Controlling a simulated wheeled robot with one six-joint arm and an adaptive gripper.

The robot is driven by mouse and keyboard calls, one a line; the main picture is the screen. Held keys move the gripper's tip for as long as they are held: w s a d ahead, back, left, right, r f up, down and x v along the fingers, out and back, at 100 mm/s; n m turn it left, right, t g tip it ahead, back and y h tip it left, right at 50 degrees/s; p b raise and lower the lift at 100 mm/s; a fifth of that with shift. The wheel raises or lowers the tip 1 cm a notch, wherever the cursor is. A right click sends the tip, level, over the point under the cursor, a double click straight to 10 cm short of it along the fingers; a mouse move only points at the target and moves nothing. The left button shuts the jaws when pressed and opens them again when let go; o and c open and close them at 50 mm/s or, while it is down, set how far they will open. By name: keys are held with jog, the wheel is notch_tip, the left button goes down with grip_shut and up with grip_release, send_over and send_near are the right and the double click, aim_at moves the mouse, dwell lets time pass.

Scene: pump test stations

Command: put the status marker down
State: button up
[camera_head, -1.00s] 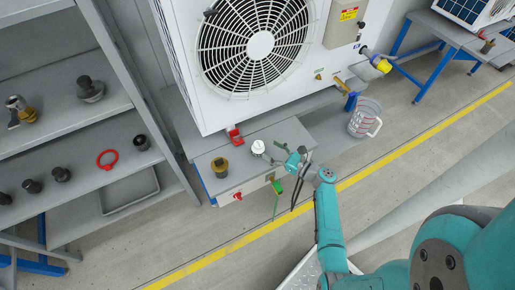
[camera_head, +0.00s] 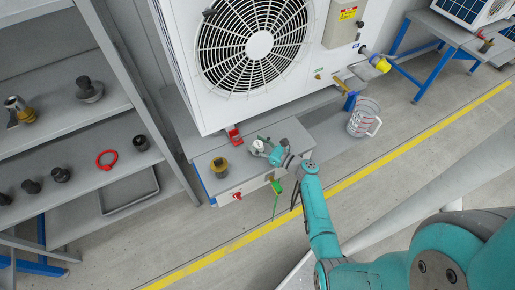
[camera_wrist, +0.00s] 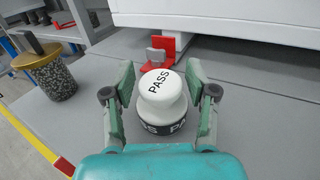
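The status marker (camera_wrist: 161,97) is a white knob with PASS on top and a dark lettered band around its base. It stands upright on the grey bench top (camera_wrist: 240,126). My gripper (camera_wrist: 161,72) is open, with one finger on each side of the marker and small gaps visible between them. In the head view the marker (camera_head: 257,146) shows at the tip of my gripper (camera_head: 266,149), which partly hides it.
Bare bench lies right of the marker.

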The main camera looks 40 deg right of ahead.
grip_shut()
jog(key=shift+r, duration=0.15)
